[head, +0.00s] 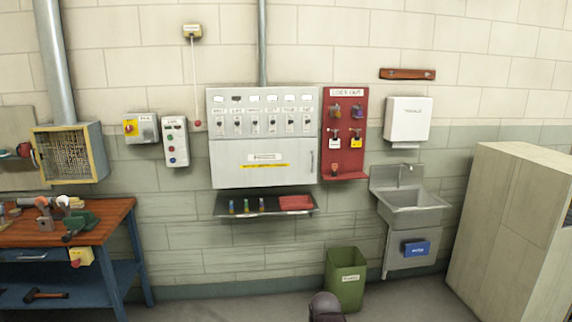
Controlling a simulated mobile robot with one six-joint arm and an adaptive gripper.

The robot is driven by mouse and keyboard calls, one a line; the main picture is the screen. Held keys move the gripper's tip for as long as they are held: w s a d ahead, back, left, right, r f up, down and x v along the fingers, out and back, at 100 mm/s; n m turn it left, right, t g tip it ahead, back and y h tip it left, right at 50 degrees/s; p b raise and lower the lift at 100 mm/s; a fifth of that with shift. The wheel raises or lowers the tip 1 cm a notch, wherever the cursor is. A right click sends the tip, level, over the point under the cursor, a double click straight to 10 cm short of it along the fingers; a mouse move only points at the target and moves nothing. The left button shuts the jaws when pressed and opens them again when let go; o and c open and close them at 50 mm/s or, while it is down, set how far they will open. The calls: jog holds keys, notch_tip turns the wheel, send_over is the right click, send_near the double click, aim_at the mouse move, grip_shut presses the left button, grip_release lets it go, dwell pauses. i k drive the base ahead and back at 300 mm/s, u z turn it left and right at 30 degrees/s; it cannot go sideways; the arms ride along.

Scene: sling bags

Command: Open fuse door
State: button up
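The fuse door (235,168) is the wide pale grey lower panel of the wall-mounted fuse cabinet (214,97), left of the picture's middle. It looks shut and flush with the cabinet. A white label (265,157) and a yellow strip (265,166) are on its front. A narrow vertical handle (312,162) sits near its right edge. The row of labelled switches (262,122) is above the door. My gripper cannot be made out; only a dark rounded part, probably of my arm, shows at the bottom edge, well below the door.
A shelf (226,207) with small coloured items and a red thing juts out under the door. A red lockout board (328,130) stands close on the right. A green bin (346,282), sink (410,200) and workbench (110,222) are lower down. Floor shows between bench and bin.

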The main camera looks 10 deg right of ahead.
aim_at(247, 163)
jog(key=u, duration=0.25)
jog(key=i, duration=2.3)
jog(key=z, duration=0.3)
